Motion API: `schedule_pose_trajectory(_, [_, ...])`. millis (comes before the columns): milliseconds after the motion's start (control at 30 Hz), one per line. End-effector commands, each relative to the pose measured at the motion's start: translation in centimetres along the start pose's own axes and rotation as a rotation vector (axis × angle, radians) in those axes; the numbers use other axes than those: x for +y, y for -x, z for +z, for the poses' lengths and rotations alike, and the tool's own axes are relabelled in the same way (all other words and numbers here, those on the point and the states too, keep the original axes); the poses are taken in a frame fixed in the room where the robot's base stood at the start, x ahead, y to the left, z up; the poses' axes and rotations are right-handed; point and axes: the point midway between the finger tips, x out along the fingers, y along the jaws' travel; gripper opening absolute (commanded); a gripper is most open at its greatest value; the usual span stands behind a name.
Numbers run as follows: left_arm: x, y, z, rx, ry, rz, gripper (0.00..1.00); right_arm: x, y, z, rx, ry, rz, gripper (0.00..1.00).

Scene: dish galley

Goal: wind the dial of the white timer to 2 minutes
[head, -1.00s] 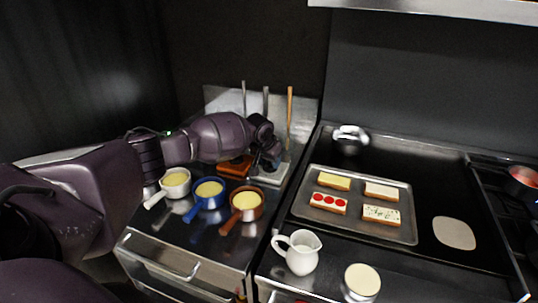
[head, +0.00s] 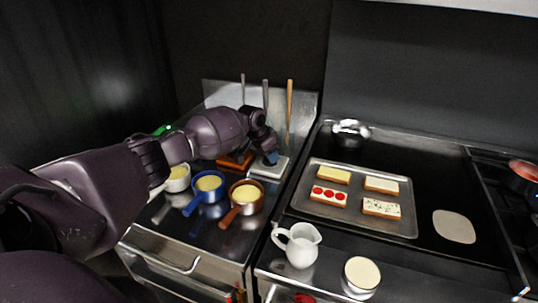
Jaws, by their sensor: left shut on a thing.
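The white timer (head: 276,170) is a low, pale box at the back of the left counter, in front of the tall upright handles. My left gripper (head: 270,156) reaches over it from behind the small pans, with its fingers down at the timer's top. The gripper is shut on the timer's dial, which is mostly hidden by the fingers; its pointer and scale cannot be read. An orange-red box (head: 232,164) sits just left of the white timer, partly under my left wrist. My right gripper is not in view.
White (head: 178,179), blue (head: 209,184) and brown (head: 247,195) pans with yellow contents stand in front of the timer. Upright handles (head: 289,105) rise behind. To the right are a toast tray (head: 317,223), a white jug (head: 298,246) and a cream-topped jar (head: 361,275).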

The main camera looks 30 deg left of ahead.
Motion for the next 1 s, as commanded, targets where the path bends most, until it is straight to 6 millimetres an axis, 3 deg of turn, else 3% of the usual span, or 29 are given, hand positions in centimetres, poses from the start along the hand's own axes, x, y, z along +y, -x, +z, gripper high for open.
schedule_pose_trajectory(367, [0.0,0.0,0.0,0.0,-0.003,0.001,0.2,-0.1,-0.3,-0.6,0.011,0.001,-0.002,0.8])
schedule_pose_trajectory(400, [0.0,0.0,0.0,0.0,-0.003,0.001,0.5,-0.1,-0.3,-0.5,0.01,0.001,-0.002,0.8])
schedule_pose_trajectory(500, [0.0,0.0,0.0,0.0,-0.003,0.001,0.65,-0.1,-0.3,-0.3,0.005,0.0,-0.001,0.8])
schedule_pose_trajectory(833, [0.0,0.2,0.0,0.0,-0.003,0.001,0.65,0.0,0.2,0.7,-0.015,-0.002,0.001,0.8])
schedule_pose_trajectory(1000, [-0.1,1.9,0.0,0.0,-0.004,0.0,0.65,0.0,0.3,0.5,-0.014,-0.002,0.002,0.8])
